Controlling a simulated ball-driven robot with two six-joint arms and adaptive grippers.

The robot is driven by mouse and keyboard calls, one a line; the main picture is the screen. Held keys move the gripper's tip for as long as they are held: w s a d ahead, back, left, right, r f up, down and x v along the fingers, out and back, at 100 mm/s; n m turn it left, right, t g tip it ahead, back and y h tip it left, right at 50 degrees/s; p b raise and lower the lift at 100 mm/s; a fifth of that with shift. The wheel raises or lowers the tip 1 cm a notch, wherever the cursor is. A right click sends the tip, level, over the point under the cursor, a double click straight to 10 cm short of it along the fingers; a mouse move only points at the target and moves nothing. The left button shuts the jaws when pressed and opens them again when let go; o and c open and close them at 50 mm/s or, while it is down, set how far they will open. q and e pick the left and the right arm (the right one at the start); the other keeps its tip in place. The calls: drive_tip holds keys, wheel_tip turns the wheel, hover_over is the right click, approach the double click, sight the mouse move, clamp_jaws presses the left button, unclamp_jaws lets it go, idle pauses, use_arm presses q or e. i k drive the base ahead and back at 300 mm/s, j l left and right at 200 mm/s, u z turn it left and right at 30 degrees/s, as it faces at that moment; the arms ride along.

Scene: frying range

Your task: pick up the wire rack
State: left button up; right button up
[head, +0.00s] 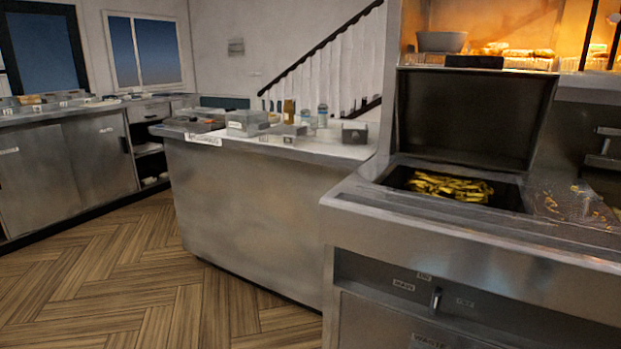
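I cannot make out a wire rack for certain in the head view. Neither of my grippers shows in this view. A fryer unit (455,240) stands close on the right, with golden chips (448,187) in its sunken well and a dark raised panel behind it. Crumbs or scraps (575,205) lie on the metal surface to the right of the well.
A steel counter (255,215) with several containers and tins stands in the middle. Cabinets (65,170) line the left wall. A lit shelf with a grey bowl (441,41) is above the fryer. The wood floor (120,280) at left is clear.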

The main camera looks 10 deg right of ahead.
sight(281, 129)
drive_tip(key=i+j+u, duration=0.3)
drive_tip(key=i, duration=0.15)
drive_tip(key=i+u, duration=0.4)
drive_tip(key=i, duration=1.3)
drive_tip(key=i+j+z, duration=0.1)
drive_tip(key=i+z, duration=0.3)
drive_tip(key=i+j+z, duration=0.35)
drive_tip(key=i, duration=0.15)
drive_tip(key=i+l, duration=0.05)
drive_tip(key=l, duration=0.05)
